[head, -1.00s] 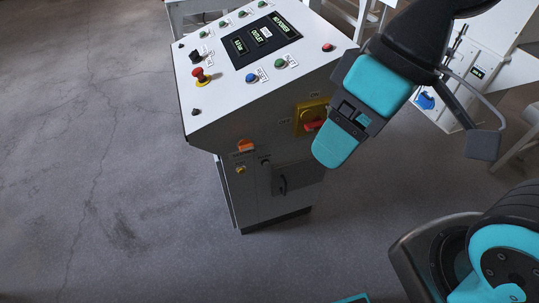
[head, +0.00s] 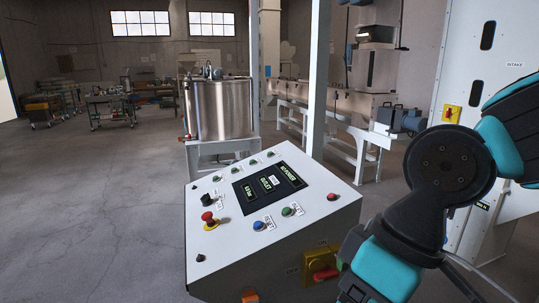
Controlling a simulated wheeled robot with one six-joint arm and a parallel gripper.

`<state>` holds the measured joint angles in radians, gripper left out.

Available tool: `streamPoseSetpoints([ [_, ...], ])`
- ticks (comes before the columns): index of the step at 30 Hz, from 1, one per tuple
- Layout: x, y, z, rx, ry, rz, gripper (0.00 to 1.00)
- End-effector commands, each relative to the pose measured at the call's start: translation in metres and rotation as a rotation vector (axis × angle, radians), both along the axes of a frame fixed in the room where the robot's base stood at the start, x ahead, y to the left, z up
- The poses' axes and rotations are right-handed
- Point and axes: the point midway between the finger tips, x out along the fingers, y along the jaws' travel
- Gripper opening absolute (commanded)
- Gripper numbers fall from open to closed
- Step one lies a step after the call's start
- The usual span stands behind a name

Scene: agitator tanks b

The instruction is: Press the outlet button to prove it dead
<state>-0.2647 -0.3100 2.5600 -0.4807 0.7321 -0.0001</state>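The control console (head: 215,255) stands in front of me with a sloped white top. On its lower row are a blue button (head: 258,225) and a green button (head: 287,211), each with a small tag that I cannot read clearly. A row of green buttons (head: 236,169) runs along the back edge. The dark display panel (head: 293,192) has a readout marked OUTLET among its lit readouts. I cannot tell which button is the outlet one. My arm hangs at the right, and its end runs off the bottom edge, so my gripper's fingertips are hidden.
A red mushroom button (head: 208,217) is at the console's left. A yellow-backed red rotary switch (head: 322,273) is on its front face, close to my arm. A steel tank (head: 220,110) stands behind, and a white cabinet (head: 490,70) at right. Floor at left is clear.

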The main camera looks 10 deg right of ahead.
Motion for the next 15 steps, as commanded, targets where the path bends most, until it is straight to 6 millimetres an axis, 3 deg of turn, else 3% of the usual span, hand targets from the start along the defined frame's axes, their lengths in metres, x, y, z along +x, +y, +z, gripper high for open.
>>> streamPoseSetpoints([
  [6, 0.0, 0.0, 0.0, 0.0, 0.0, 0.0, 0.7],
  [8, 0.0, 0.0, 0.0, 0.0, 0.0, 0.0, 0.58],
  [15, 0.0, 0.0, 0.0, 0.0, 0.0, 0.0, 0.03],
])
